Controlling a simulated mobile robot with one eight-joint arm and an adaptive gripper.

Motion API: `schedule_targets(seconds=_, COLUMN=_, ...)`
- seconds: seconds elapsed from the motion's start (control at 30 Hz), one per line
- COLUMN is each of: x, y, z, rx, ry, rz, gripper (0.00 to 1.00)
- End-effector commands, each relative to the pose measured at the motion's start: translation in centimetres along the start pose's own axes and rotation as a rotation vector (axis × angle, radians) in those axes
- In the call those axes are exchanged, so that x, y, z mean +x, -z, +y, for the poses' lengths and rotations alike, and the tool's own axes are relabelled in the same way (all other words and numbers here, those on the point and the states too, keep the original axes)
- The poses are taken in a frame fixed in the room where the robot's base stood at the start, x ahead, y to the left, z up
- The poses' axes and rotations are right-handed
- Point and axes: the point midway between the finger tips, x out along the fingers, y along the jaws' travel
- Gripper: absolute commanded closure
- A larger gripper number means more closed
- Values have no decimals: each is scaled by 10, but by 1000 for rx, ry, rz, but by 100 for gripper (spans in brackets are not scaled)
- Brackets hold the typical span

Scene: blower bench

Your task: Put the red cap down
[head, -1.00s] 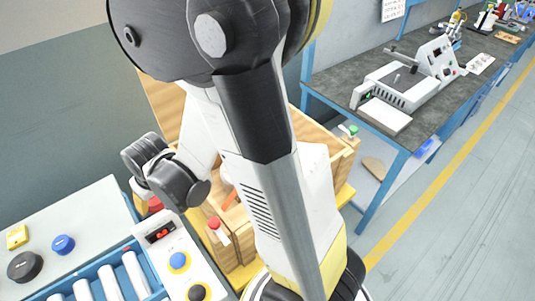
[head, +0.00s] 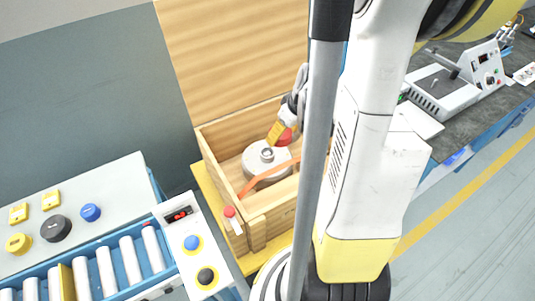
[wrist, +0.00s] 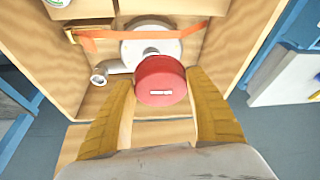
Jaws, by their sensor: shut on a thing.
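The red cap (wrist: 160,82) is round with a small white mark on its top. In the wrist view it sits between the two yellow fingers of my gripper (wrist: 161,90), which is shut on it. In the head view the cap (head: 285,138) shows partly behind a finger of my gripper (head: 279,134). It is held over the open wooden crate (head: 222,140). A white-grey blower (head: 262,164) lies in the crate under an orange strap (head: 250,187). In the wrist view the cap hides part of the blower (wrist: 133,50). I cannot tell if they touch.
A pale table (head: 120,185) at left holds a blue cap (head: 91,212), a black cap (head: 55,228) and yellow pieces. A roller conveyor (head: 105,270) and button box (head: 193,245) stand nearer. A dark bench (head: 465,110) is at right. My arm hides the crate's right part.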

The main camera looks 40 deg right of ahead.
Motion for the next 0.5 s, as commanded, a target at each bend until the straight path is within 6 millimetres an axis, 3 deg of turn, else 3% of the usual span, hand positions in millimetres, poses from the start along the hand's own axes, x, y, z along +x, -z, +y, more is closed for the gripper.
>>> schedule_targets(seconds=0.2, x=-15, y=-23, z=31, rx=5, ry=-2, rz=12, gripper=60)
schedule_targets(seconds=0.3, x=9, y=-29, z=29, rx=0, ry=0, rz=12, gripper=60)
schedule_targets(seconds=0.5, x=38, y=-40, z=29, rx=1, ry=0, rz=12, gripper=60)
